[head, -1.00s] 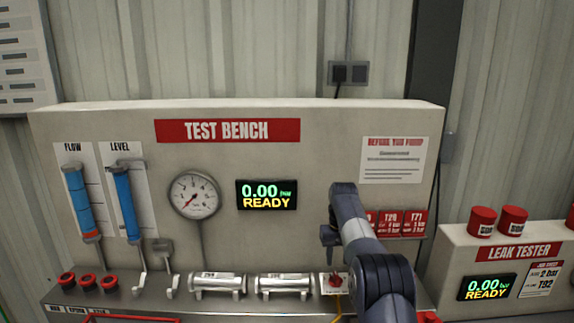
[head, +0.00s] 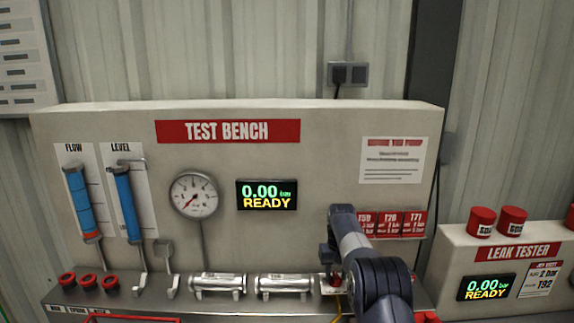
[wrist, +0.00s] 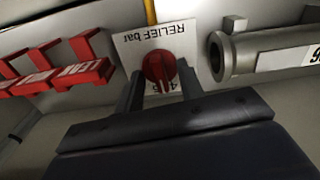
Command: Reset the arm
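My arm (head: 362,250) reaches up in front of the right part of the test bench (head: 110,115). In the wrist view my gripper (wrist: 160,88) has its two dark fingers apart, with nothing seen held between them. Just beyond the fingertips is a red relief knob (wrist: 158,68) on a white plate marked RELIEF bar (wrist: 135,45). The knob lies in line with the gap between the fingers; whether they touch it cannot be told. In the head view the knob (head: 335,281) is partly hidden by the arm.
Metal cylinders (head: 217,284) lie on the bench ledge left of the arm. Red tags (head: 390,223) hang behind it. A pressure gauge (head: 194,195) and a display reading 0.00 bar READY (head: 266,195) are farther left. A leak tester (head: 450,240) stands at the right.

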